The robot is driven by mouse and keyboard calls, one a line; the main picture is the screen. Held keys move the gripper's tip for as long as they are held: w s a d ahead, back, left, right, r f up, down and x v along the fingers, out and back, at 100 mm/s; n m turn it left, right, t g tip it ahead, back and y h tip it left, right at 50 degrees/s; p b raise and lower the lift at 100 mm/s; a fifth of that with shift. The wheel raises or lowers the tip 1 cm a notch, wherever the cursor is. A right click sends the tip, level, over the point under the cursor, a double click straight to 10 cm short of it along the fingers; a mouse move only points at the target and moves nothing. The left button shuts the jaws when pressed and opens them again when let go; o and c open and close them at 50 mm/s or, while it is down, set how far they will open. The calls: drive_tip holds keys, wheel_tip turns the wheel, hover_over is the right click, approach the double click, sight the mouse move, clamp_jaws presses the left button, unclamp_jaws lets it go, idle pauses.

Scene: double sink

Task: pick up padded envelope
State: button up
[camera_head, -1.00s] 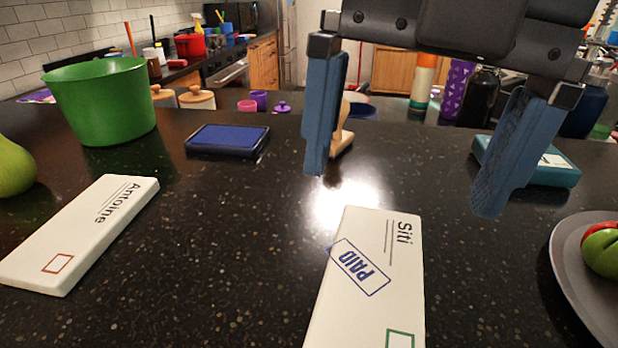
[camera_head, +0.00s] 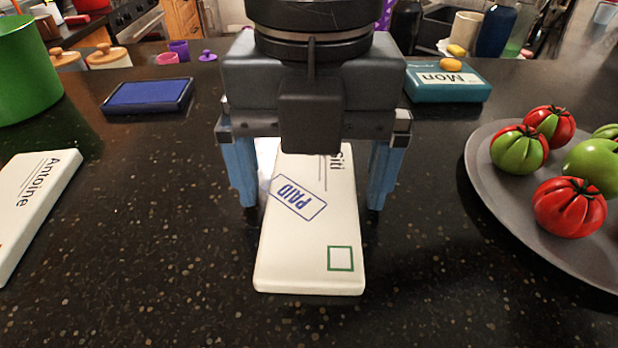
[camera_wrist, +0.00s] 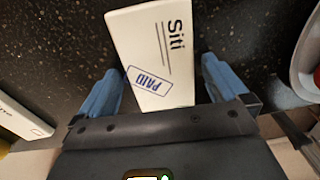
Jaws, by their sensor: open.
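A thick white padded envelope (camera_head: 310,250) marked "Siti", with a blue "PAID" stamp and a green square, lies flat on the dark counter. My gripper (camera_head: 311,205) is open over it, one blue finger on each side of its far half. Both fingers look apart from the envelope's edges, and nothing is gripped. The wrist view shows the envelope (camera_wrist: 150,40) between the two fingers (camera_wrist: 161,70). My gripper hides part of its far end in the head view. Another white envelope (camera_head: 35,195), marked "Antoine", lies at the left.
A grey plate (camera_head: 485,185) of red and green tomatoes stands at the right. A teal box (camera_head: 450,85) marked "Mon" is at the back right. A blue ink pad (camera_head: 148,95) and a green pot (camera_head: 25,70) are at the back left. The counter in front is clear.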

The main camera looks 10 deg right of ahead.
drive_tip(key=shift+c, duration=0.2)
drive_tip(key=c, duration=0.9)
drive_tip(key=shift+c, duration=0.2)
drive_tip(key=shift+r, duration=0.2)
